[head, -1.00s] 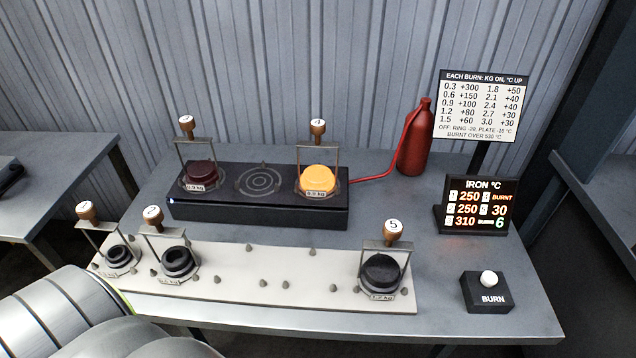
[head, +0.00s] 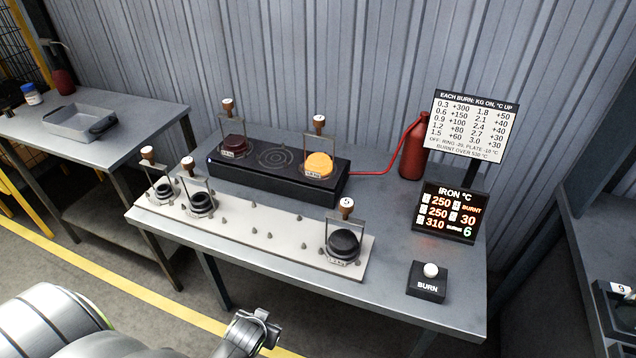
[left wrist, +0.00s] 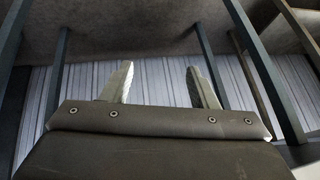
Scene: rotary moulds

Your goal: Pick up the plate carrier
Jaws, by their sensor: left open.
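Several carriers with wooden knobs and metal frames stand on the bench; I cannot tell which is the plate carrier. One with a glowing orange puck (head: 319,165) and one with a dark red puck (head: 235,145) sit on the black burner (head: 270,182). Carriers with black pucks stand on the pale board (head: 232,222): two at its left end (head: 164,190) (head: 200,203) and one marked 5 (head: 343,244) at its right end. My left gripper (left wrist: 158,78) is open and empty in the left wrist view, below a tabletop. My right gripper is not in view.
The burner's middle ring (head: 276,157) is empty. A red bottle (head: 413,150), an iron temperature display (head: 450,212), a burn chart (head: 471,128) and a BURN button box (head: 427,281) stand at the right. A side table (head: 150,110) with a grey tray (head: 75,122) is at the left.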

